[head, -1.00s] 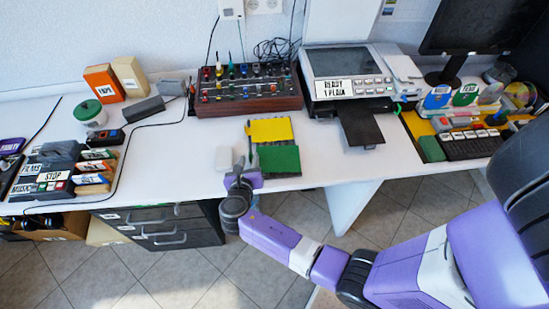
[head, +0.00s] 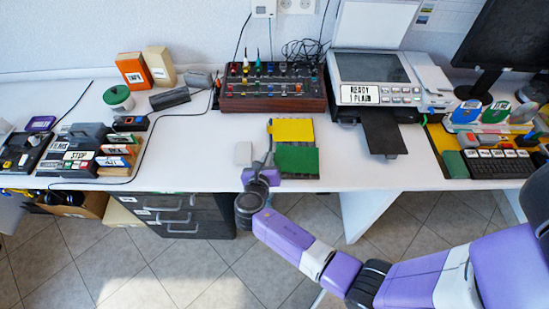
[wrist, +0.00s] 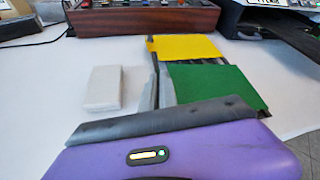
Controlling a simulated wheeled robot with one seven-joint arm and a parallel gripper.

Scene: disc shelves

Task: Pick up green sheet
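The green sheet (head: 297,161) lies on the white desk near its front edge, just in front of the yellow sheet (head: 292,130). In the wrist view the green sheet (wrist: 217,85) is right of centre, with the yellow sheet (wrist: 184,47) behind it. My gripper (head: 268,153) is at the green sheet's left edge, low over the desk. Its grey fingers (wrist: 156,90) show as narrow upright shapes beside that edge. I cannot tell whether they are parted or whether they touch the sheet.
A small white block (head: 243,153) lies just left of my gripper. A knob panel (head: 272,103) stands behind the sheets, and a printer (head: 378,95) stands to the right. Dark drawers (head: 180,215) are under the desk. Bare desk lies left of the white block.

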